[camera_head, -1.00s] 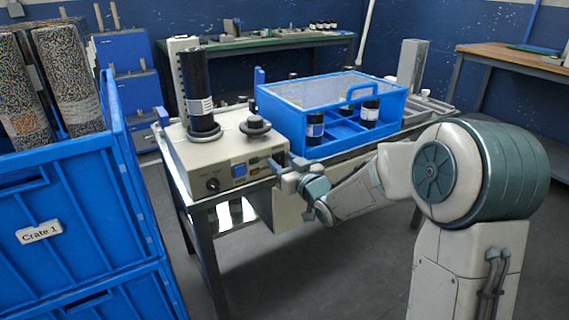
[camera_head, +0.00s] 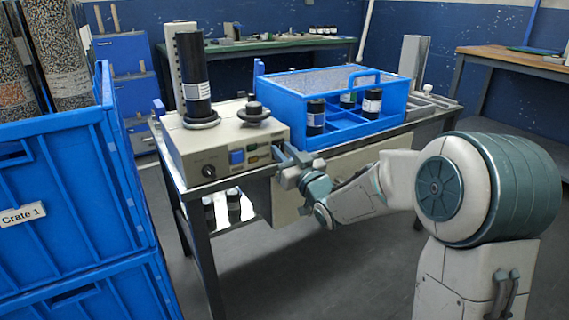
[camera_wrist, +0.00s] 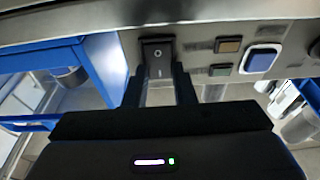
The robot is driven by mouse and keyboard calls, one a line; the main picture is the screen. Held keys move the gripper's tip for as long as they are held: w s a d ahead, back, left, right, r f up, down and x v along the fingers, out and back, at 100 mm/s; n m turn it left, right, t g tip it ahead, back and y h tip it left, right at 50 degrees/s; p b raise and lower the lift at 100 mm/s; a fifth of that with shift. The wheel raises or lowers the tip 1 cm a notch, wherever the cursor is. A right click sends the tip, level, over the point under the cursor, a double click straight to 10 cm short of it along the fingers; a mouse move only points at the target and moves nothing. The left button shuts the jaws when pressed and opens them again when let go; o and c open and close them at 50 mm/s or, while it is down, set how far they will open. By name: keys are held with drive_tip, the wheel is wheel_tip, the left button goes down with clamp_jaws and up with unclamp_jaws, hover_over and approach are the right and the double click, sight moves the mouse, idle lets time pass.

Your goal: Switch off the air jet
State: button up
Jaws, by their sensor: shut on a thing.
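The wrapper machine (camera_head: 190,155) stands on the left end of the table, with controls on its front panel. In the wrist view a black rocker switch (camera_wrist: 158,52) with light marks sits on the panel. It appears to be the air jet switch. My gripper (camera_wrist: 159,82) has one finger on either side of the rocker, and the fingertips are shut on it. In the head view my gripper (camera_head: 284,160) is at the right end of the front panel and hides the switch. Which way the rocker is tipped is hard to tell.
Beside the switch are an amber button (camera_wrist: 228,45), a dark green button (camera_wrist: 220,70) and a blue button (camera_wrist: 261,59). A black roll (camera_head: 192,75) stands on the machine. A blue divided crate (camera_head: 285,120) with bottles is to the right. Stacked blue crates (camera_head: 60,180) stand at left.

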drive_tip(key=shift+b, duration=0.35)
drive_tip(key=o, duration=1)
drive_tip(key=p+v, duration=0.1)
drive_tip(key=v, duration=0.8)
drive_tip(key=p+v, duration=0.1)
drive_tip(key=v, duration=0.4)
drive_tip(key=shift+w+f+p, duration=0.15)
drive_tip(key=shift+f+p, duration=0.15)
